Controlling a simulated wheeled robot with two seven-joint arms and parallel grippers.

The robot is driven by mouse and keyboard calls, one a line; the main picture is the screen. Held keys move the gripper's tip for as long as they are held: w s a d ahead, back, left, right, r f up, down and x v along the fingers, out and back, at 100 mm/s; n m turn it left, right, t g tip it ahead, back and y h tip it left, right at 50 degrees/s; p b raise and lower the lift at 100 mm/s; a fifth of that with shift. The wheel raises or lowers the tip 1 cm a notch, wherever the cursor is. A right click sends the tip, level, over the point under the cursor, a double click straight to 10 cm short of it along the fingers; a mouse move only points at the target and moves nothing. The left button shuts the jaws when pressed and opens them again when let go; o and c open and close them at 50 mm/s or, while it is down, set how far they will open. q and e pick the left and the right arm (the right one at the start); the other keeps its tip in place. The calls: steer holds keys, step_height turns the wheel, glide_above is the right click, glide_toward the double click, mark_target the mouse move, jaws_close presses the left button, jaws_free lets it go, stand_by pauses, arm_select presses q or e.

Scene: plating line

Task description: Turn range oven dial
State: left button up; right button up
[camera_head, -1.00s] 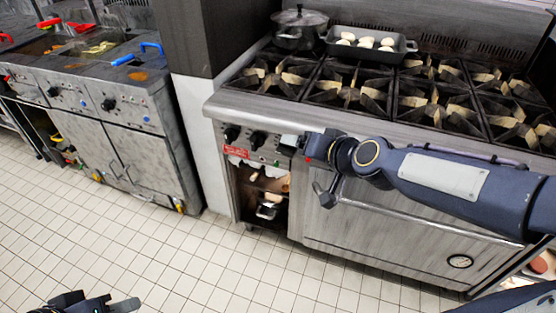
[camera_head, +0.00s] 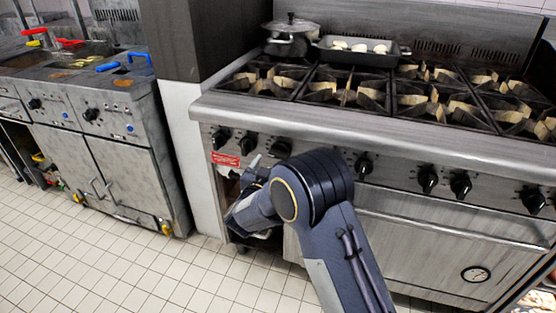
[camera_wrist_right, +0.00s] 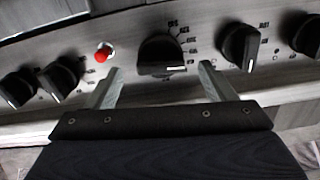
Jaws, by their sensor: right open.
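My right gripper (camera_wrist_right: 160,68) is open, with one fingertip on each side of the dial and a gap on both sides. Nothing is held. In the head view, my right gripper (camera_head: 254,166) reaches to the left end of the range's knob panel (camera_head: 395,168), mostly hidden behind my own arm. I cannot tell which head-view knob is this dial. My left gripper is out of view.
In the wrist view, a red button (camera_wrist_right: 103,52) and a knob (camera_wrist_right: 240,45) flank the dial. A pot (camera_head: 290,38) and a tray (camera_head: 355,55) of white pieces stand on the range. Fryers (camera_head: 95,110) stand left. The tiled floor (camera_head: 130,270) is clear.

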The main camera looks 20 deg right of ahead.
mark_target(275, 157)
steer(key=x, duration=0.5)
steer(key=shift+w, duration=0.1)
steer(key=c, duration=0.9)
steer(key=shift+f+m+b, duration=0.25)
steer(key=shift+m+b, duration=1.05)
steer(key=shift+b, duration=0.35)
steer(key=shift+c, duration=0.2)
steer(key=m+b, duration=0.7)
steer(key=m, duration=0.1)
steer(key=shift+w+a+r+b, duration=0.1)
steer(key=shift+a+b, duration=0.05)
steer(key=shift+b, duration=0.2)
steer(key=m+b, duration=0.3)
steer(key=shift+r, duration=0.15)
steer(key=shift+r+m+b, duration=0.15)
steer(key=shift+m+b, duration=0.9)
steer(key=shift+m, duration=0.55)
